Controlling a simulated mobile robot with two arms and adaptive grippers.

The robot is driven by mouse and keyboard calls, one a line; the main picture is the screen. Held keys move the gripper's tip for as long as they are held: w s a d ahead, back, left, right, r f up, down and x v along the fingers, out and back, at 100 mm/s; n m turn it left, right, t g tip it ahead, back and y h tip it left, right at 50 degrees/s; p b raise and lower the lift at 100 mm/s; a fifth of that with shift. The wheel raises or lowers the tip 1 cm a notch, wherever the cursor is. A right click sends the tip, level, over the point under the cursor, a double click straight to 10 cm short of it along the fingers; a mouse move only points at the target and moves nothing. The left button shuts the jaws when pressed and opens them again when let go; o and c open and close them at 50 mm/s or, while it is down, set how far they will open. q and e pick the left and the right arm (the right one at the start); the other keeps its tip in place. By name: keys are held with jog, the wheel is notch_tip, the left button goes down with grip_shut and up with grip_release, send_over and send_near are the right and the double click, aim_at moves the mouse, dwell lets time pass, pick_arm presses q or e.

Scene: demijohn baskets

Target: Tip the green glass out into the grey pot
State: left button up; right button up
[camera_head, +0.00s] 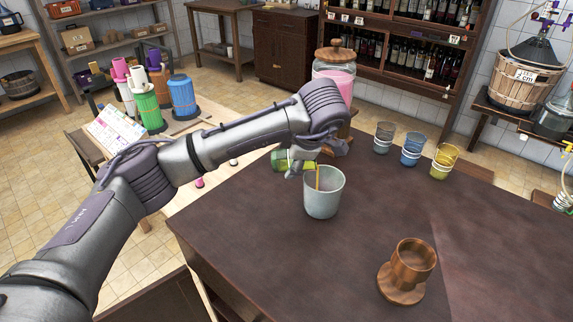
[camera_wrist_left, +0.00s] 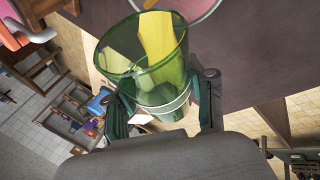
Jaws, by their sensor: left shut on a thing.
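The green glass (camera_head: 279,161) is tipped on its side at the left of the grey pot (camera_head: 323,199), with its mouth toward and above the pot. My left gripper (camera_head: 297,168) is shut on it. In the left wrist view the green glass (camera_wrist_left: 150,75) sits between both fingers (camera_wrist_left: 165,108), and a yellow band shows inside it, reaching its rim. In the head view a narrow yellow streak runs down from the glass's mouth into the pot. The pot stands upright on the dark table; its rim shows in the left wrist view (camera_wrist_left: 205,8).
On the dark table (camera_head: 270,240), a grey glass (camera_head: 383,137), a blue glass (camera_head: 411,149) and a yellow glass (camera_head: 443,161) stand behind right. A jar of pink liquid (camera_head: 335,77) stands behind my wrist. A wooden cup (camera_head: 408,268) stands front right. The table's middle right is clear.

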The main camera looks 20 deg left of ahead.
pick_arm(q)
jog(key=shift+r, duration=0.1)
dwell(0.3)
jog(key=shift+r+y+p, duration=0.2)
jog(key=shift+y+p, duration=0.1)
jog(key=shift+d+y, duration=0.15)
jog(key=shift+y, duration=0.15)
jog(key=shift+w+r+m+y+p, duration=0.1)
jog(key=shift+r+m+y+p, duration=0.2)
jog(key=shift+y+p, duration=0.1)
jog(key=shift+f+b, duration=0.45)
jog(key=shift+b, duration=0.15)
jog(key=shift+h, duration=0.5)
jog(key=shift+a, duration=0.2)
jog(key=shift+r, duration=0.1)
